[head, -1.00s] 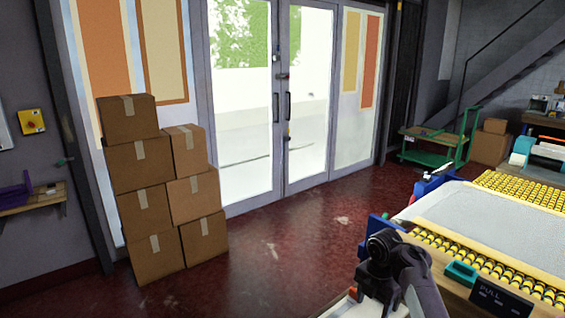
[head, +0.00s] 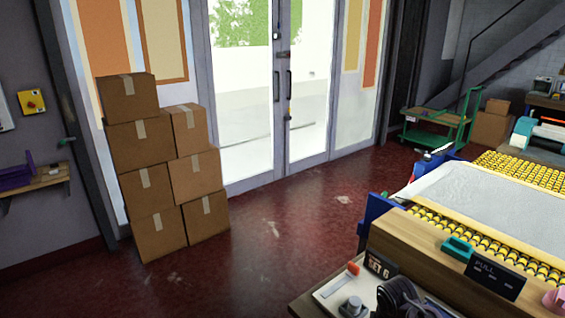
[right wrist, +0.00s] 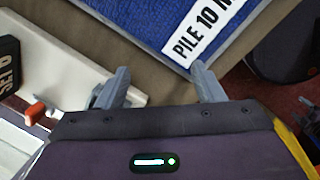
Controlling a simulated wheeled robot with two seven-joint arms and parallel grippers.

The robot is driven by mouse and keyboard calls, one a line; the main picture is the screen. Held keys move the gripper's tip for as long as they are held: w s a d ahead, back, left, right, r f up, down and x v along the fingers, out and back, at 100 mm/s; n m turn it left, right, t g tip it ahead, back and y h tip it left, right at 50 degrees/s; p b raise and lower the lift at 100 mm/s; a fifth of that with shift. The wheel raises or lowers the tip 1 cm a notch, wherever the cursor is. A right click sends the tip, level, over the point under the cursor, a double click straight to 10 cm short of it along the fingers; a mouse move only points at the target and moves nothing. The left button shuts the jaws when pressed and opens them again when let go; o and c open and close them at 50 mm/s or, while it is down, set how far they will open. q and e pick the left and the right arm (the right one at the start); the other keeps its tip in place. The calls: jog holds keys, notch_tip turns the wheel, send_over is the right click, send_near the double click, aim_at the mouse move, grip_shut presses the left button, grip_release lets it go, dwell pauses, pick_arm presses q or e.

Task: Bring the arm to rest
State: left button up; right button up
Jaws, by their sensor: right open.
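In the right wrist view my right gripper (right wrist: 160,82) is open, with nothing between its two grey fingers. It is above a brown surface, with a blue textured piece (right wrist: 240,20) beyond it bearing a white label that reads "PILE 10" and is cut off. In the head view a dark part of my arm (head: 402,299) shows at the bottom edge; its gripper is not visible there. My left gripper is not in either view.
A control panel with a red-tipped lever (head: 353,268) and a "SET 6" display (head: 380,266) is at the bottom. A roller table (head: 520,255) with a grey-white sheet (head: 480,205) stands at right. Stacked cartons (head: 155,215) are at left. The red floor (head: 280,225) between is clear.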

jog(key=s+a+r+m+t, duration=0.1)
jog(key=s+a+r+m, duration=0.2)
jog(key=s, duration=0.4)
jog(key=s+a+r+m+y, duration=0.1)
jog(key=s+r+m, duration=0.1)
jog(key=s+m, duration=0.5)
jog(key=s+a+r+m+t, duration=0.1)
jog(key=s+a+r+m, duration=0.15)
jog(key=s, duration=0.55)
notch_tip(320, 180, down, 29)
jog(key=s+g, duration=0.1)
jog(key=s+d+f, duration=0.2)
jog(key=s+f, duration=0.7)
jog(key=s, duration=0.1)
jog(key=s+d+f+g, duration=0.1)
jog(key=s+d+f, duration=0.1)
jog(key=s+f, duration=0.8)
jog(key=shift+s+f, duration=0.3)
